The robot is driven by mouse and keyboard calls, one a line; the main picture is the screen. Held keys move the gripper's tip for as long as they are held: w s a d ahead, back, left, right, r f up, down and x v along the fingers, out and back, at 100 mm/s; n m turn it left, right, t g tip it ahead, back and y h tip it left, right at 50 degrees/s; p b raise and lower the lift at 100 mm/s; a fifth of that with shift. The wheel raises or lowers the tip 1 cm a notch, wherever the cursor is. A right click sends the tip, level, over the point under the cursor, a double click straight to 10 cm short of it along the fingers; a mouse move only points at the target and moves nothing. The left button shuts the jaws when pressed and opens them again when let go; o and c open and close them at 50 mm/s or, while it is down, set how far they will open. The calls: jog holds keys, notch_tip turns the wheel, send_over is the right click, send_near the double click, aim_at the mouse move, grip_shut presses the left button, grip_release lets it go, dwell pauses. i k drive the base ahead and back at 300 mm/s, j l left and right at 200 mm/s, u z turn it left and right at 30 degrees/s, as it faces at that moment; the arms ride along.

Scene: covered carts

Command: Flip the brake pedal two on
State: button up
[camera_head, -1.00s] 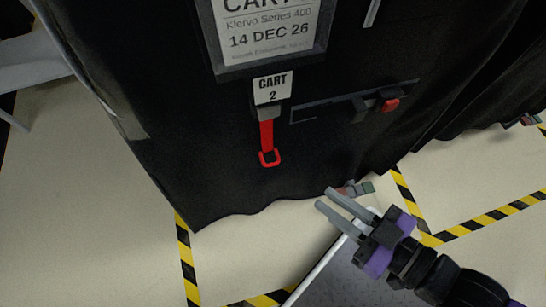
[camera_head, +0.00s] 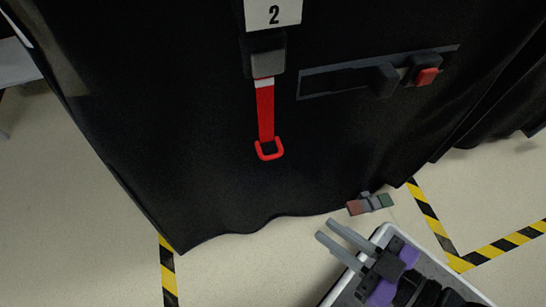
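The brake pedal (camera_head: 370,203) of cart 2 sticks out at floor level under the hem of the black cover. It has a red end on the left and a green end on the right, with a small dark block between them. The cover of cart 2 (camera_head: 200,160) hangs above and behind it. My gripper (camera_head: 330,231) is open and empty, its two grey fingers apart and pointing up-left. In the picture the fingertips are just below and left of the pedal, not seen touching it. Which way the pedal is tipped is hard to tell.
A red strap with a loop (camera_head: 268,150) hangs from a dark buckle on the cover under the "2" label (camera_head: 273,13). A dark bar with a red button (camera_head: 427,76) is at the right. Yellow-black tape (camera_head: 432,215) marks the pale floor, which is clear at left.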

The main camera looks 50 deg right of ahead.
aim_at(354, 207)
jog(key=l+u, duration=0.2)
jog(key=u, duration=0.15)
jog(key=l+u, duration=0.2)
jog(key=u, duration=0.15)
jog(key=k+l+u, duration=0.1)
jog(key=u, duration=0.3)
jog(key=l, duration=0.2)
jog(key=k, duration=0.05)
